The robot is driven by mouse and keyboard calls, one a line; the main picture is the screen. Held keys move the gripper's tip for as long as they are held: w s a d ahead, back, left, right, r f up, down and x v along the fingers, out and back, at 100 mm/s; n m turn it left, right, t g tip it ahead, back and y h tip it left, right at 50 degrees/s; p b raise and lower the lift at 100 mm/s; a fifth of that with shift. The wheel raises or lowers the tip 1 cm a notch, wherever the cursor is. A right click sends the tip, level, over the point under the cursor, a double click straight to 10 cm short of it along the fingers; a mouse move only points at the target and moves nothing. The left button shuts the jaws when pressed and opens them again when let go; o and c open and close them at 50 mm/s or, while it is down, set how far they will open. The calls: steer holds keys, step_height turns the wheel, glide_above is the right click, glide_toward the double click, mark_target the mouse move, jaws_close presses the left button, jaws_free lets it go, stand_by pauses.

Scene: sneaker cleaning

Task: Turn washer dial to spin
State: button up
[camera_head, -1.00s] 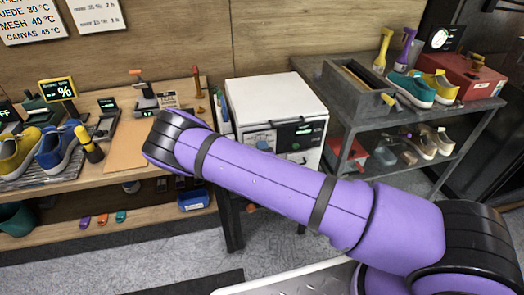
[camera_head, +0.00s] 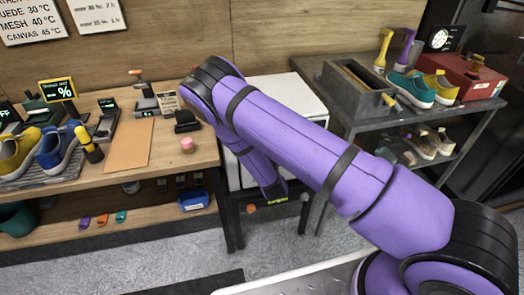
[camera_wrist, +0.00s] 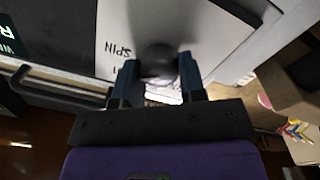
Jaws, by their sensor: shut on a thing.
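The white washer (camera_head: 300,90) stands between the wooden workbench and the grey shelf. Its front is mostly hidden behind my arm in the head view. In the wrist view, the dark round dial (camera_wrist: 158,58) sits on the white front panel (camera_wrist: 215,35). The word SPIN is printed upside down just left of the dial. My gripper (camera_wrist: 158,70) is shut on the dial, with one finger on each side. The dial's pointer is not clear, so its setting cannot be told. In the head view my gripper's fingers are hidden behind the arm.
The wooden workbench (camera_head: 130,150) at left holds shoes, tools and a small pink item (camera_head: 187,144). The grey shelf (camera_head: 440,120) at right carries a grey bin (camera_head: 352,90) and more shoes. A dark bar handle (camera_wrist: 55,88) lies left of the gripper in the wrist view.

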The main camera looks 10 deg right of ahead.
steer(key=shift+s+m, duration=0.1)
steer(key=shift+m, duration=2.1)
steer(key=o, duration=0.9)
steer(key=s, duration=1)
steer(key=shift+s+a+f, duration=0.1)
steer(key=shift+s+a, duration=0.05)
steer(key=shift+s, duration=0.2)
steer(key=shift+w, duration=0.1)
